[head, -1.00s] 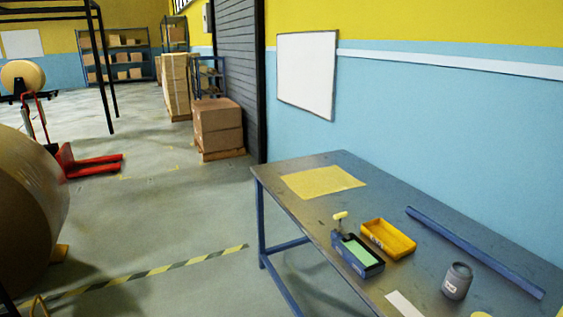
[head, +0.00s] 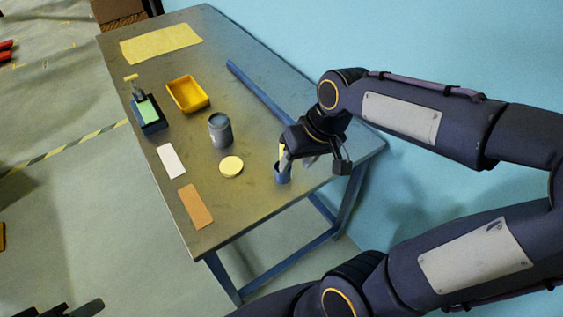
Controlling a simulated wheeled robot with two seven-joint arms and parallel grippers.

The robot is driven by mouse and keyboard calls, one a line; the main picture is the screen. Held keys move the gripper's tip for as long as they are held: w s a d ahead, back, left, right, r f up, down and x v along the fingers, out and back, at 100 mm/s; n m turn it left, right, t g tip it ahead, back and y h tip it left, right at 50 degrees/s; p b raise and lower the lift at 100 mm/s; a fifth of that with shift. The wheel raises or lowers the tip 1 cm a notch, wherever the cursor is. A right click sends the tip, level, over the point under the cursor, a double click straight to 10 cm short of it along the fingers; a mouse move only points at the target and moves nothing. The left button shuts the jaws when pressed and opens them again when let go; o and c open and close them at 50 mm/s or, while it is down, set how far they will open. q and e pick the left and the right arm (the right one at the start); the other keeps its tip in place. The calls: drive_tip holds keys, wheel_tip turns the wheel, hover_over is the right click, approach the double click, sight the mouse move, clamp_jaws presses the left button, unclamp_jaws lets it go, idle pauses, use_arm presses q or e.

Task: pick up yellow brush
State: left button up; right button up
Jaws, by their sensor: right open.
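A slim yellow piece (head: 281,152), which looks like the yellow brush, stands up out of a small dark blue cup (head: 283,175) near the table's right end in the head view. My right gripper (head: 296,160) is open right at the cup, with its fingers pointing down. The fingers and wrist hide part of the brush, and I cannot tell whether they touch it. A roller with a pale yellow head (head: 131,78) stands at a blue tray with a green inside (head: 148,113), farther left.
The table (head: 235,187) also bears a yellow tray (head: 188,95), a grey can (head: 220,130), a round yellow lid (head: 231,166), a white card (head: 171,161), a tan block (head: 195,206), a long blue bar (head: 258,90) and a yellow sheet (head: 160,43). A blue wall stands behind.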

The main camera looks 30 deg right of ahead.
drive_tip(key=w+d+f+g+h, duration=0.1)
drive_tip(key=w+f, duration=0.1)
drive_tip(key=w, duration=0.2)
drive_tip(key=w+f+g+p, duration=0.1)
drive_tip(key=w, duration=0.3)
drive_tip(key=w+d+f+g+h+p, duration=0.1)
drive_tip(key=w+f, duration=0.1)
drive_tip(key=w, duration=0.2)
drive_tip(key=shift+w+d+f+h, duration=0.1)
drive_tip(key=shift+d+f+h, duration=0.2)
drive_tip(key=shift+f+n, duration=0.3)
drive_tip(key=shift+f, duration=0.1)
drive_tip(key=f, duration=0.2)
drive_tip(key=f+p, duration=0.1)
drive_tip(key=f, duration=0.1)
drive_tip(key=d+f, duration=0.1)
drive_tip(key=f, duration=0.2)
drive_tip(key=shift+c, duration=0.2)
clamp_jaws()
